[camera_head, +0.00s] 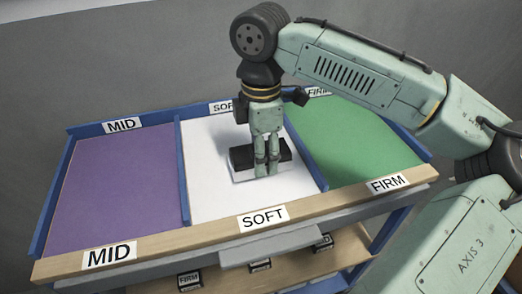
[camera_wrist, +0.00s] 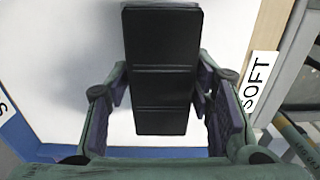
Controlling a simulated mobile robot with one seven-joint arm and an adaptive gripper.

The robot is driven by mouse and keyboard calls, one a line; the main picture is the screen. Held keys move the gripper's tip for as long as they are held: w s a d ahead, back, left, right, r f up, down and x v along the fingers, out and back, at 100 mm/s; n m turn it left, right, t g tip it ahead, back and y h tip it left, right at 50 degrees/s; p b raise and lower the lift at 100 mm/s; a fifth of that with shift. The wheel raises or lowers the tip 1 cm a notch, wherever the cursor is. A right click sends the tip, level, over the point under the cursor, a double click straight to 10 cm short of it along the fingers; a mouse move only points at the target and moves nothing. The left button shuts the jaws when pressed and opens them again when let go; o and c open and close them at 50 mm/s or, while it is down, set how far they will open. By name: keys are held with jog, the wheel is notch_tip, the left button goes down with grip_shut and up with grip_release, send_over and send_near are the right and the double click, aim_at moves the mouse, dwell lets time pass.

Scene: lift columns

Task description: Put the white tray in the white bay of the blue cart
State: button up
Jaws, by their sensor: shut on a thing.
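The blue cart (camera_head: 187,190) has purple, white and green bays side by side. The white bay (camera_head: 212,200) is the middle one, labelled SOFT. My gripper (camera_head: 267,170) points down inside its outline, shut on the tray (camera_head: 243,174), which shows a pale near side and a dark top. In the wrist view the tray appears as a long black segmented top (camera_wrist: 160,70) between my two fingers (camera_wrist: 165,100). My fingers hide its middle in the head view. I cannot tell whether its underside touches the bay floor.
The purple bay (camera_head: 115,190) labelled MID and the green bay (camera_head: 355,140) labelled FIRM are empty where visible. Blue dividers and a wooden front edge (camera_head: 190,241) border the bays. Small dark labelled items (camera_head: 190,281) sit on a lower shelf.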

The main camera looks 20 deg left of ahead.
jog(key=shift+f, duration=0.3)
jog(key=shift+f, duration=0.15)
jog(key=o, duration=0.9)
notch_tip(320, 180, up, 12)
jog(key=shift+r, duration=0.2)
jog(key=shift+s, duration=0.1)
